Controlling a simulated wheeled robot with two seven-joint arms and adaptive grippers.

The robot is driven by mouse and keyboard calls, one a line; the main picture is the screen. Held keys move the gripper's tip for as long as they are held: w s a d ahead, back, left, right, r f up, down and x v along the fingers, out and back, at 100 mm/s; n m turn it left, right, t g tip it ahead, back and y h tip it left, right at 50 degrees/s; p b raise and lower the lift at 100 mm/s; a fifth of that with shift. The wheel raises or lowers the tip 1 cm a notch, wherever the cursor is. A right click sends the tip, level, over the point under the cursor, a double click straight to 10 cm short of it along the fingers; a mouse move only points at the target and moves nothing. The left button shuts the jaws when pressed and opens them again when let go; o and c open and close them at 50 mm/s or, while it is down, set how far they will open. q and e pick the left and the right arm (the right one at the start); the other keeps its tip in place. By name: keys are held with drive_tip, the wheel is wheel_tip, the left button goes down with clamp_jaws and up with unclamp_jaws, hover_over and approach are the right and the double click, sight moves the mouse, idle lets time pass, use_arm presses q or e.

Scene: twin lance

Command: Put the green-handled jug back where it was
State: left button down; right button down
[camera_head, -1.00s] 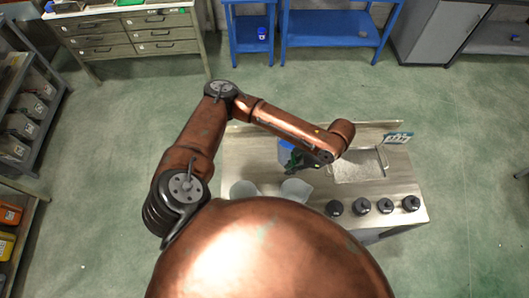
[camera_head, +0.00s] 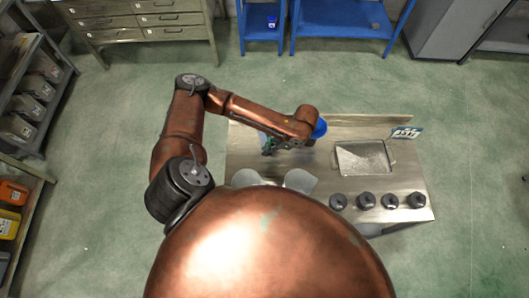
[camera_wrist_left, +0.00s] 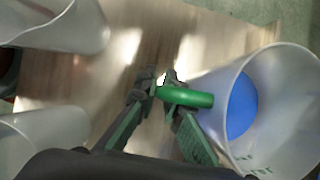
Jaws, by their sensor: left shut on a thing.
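The green-handled jug, a pale translucent vessel (camera_wrist_left: 285,72) with blue inside, is at the right of the left wrist view. My left gripper (camera_wrist_left: 160,90) is shut on its green handle (camera_wrist_left: 188,97). In the head view my left gripper (camera_head: 270,148) is over the left part of the steel table (camera_head: 240,158), and the jug is mostly hidden by my arm. I cannot tell whether the jug touches the table. My right gripper is not in view.
Two pale translucent vessels (camera_head: 247,178) (camera_head: 299,180) stand at the table's front left. A blue round thing (camera_head: 320,128) shows behind my arm. Several black-topped items (camera_head: 366,200) line the front right, and a sign (camera_head: 407,133) stands behind.

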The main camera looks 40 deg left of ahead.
use_arm(q)
drive_tip(key=f, duration=0.1)
drive_tip(key=a+f, duration=0.1)
drive_tip(key=f, duration=0.2)
drive_tip(key=shift+a+f, duration=0.3)
drive_tip(key=shift+f, duration=0.05)
drive_tip(key=c, duration=2)
unclamp_jaws()
drive_tip(key=shift+s+f, duration=0.1)
drive_tip(key=shift+c, duration=0.2)
drive_tip(key=v, duration=1.2)
drive_tip(key=shift+d, duration=0.15)
